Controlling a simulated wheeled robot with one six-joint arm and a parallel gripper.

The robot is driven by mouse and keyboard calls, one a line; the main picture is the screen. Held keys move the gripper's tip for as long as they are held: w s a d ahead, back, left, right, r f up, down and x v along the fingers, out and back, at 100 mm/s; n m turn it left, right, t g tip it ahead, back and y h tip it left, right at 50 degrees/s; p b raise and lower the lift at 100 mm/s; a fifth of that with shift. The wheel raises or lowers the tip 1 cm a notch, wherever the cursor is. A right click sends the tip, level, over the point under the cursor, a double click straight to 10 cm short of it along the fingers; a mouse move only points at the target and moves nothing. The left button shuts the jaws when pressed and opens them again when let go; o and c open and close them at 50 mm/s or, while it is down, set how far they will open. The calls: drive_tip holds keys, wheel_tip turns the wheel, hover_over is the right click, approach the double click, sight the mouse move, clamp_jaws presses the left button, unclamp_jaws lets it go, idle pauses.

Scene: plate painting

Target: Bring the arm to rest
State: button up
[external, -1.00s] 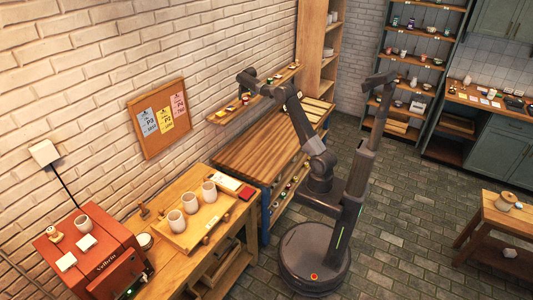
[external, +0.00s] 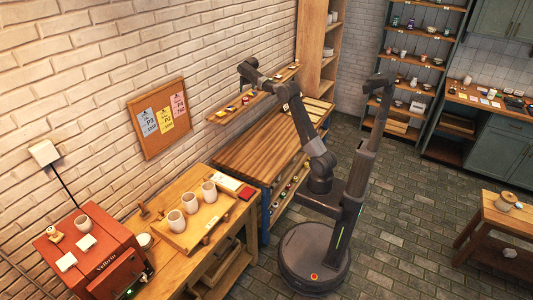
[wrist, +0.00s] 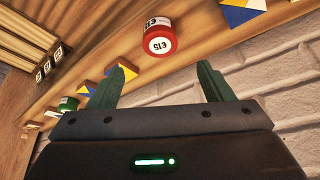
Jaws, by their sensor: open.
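My gripper (wrist: 162,82) is open and empty in the wrist view, its two dark green fingers spread apart. My arm's end (external: 249,68) is raised in front of the brick wall, by the narrow wall shelf (external: 222,117). A red jar with a price label (wrist: 160,42) is on the shelf, seen beyond the gap between the fingers and apart from them. In the external view the fingertips are too small to make out.
The shelf also holds a green jar (wrist: 68,104) and blue, yellow and white tiles (wrist: 240,12). Below stands a wooden workbench (external: 255,150). A side table with a tray of cups (external: 190,205) and a red machine (external: 95,262) are at the left.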

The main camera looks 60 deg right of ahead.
sight(245, 98)
drive_tip(key=p+x, duration=0.1)
drive_tip(key=x, duration=1.1)
drive_tip(key=shift+s+f, duration=0.1)
drive_tip(key=shift+s, duration=0.05)
wheel_tip(245, 98, up, 3)
drive_tip(key=shift+f, duration=0.2)
drive_tip(key=shift+r, duration=0.4)
